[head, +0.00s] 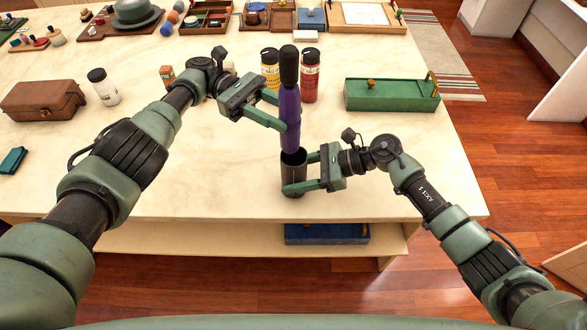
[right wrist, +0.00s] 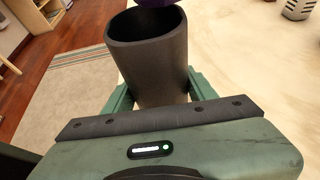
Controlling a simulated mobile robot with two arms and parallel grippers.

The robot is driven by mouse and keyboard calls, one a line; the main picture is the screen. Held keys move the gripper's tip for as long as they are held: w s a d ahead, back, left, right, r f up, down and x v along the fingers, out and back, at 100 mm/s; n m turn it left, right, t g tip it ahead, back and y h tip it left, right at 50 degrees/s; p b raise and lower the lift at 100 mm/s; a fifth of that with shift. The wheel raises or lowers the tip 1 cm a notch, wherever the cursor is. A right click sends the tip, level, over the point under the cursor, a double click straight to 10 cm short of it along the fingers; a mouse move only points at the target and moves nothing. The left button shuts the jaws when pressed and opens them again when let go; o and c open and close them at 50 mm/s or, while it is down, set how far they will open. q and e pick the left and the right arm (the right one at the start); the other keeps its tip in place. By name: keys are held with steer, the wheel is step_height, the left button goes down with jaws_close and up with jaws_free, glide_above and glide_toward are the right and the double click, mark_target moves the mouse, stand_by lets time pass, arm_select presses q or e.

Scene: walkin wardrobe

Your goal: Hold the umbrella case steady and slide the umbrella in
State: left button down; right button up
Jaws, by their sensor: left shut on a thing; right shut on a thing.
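The purple umbrella (head: 290,115) with its black handle up is upright in the middle of the head view. My left gripper (head: 280,112) is shut on it partway down its purple part. The dark cylindrical umbrella case (head: 294,176) stands upright below it. My right gripper (head: 300,172) is shut around the case from the right. In the right wrist view the case (right wrist: 150,70) sits between my fingers (right wrist: 155,92) with its round mouth open. A purple bit of umbrella (right wrist: 153,3) shows at the top edge, over the mouth. In the head view the umbrella's lower end is at the case mouth; its exact depth cannot be told.
Two bottles, yellow (head: 270,69) and red (head: 309,76), stand behind the umbrella. A green box (head: 390,94) lies to the right, and a brown case (head: 43,100) and a white bottle (head: 103,87) to the left. Bare tabletop lies around the umbrella case.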

arm_select(q)
steer(key=w+a+n+t+h, duration=0.2)
steer(key=w+a+n+t, duration=0.1)
steer(key=w+t, duration=0.1)
arm_select(e)
steer(key=shift+a, duration=0.1)
arm_select(q)
steer(key=r+n+t, duration=0.1)
steer(key=n+t, duration=0.4)
steer(key=t, duration=0.3)
glide_above(284, 152)
steer(key=shift+w+r+h, duration=0.15)
steer(key=shift+h, duration=0.25)
step_height(284, 152, down, 10)
steer(key=shift+r, duration=0.1)
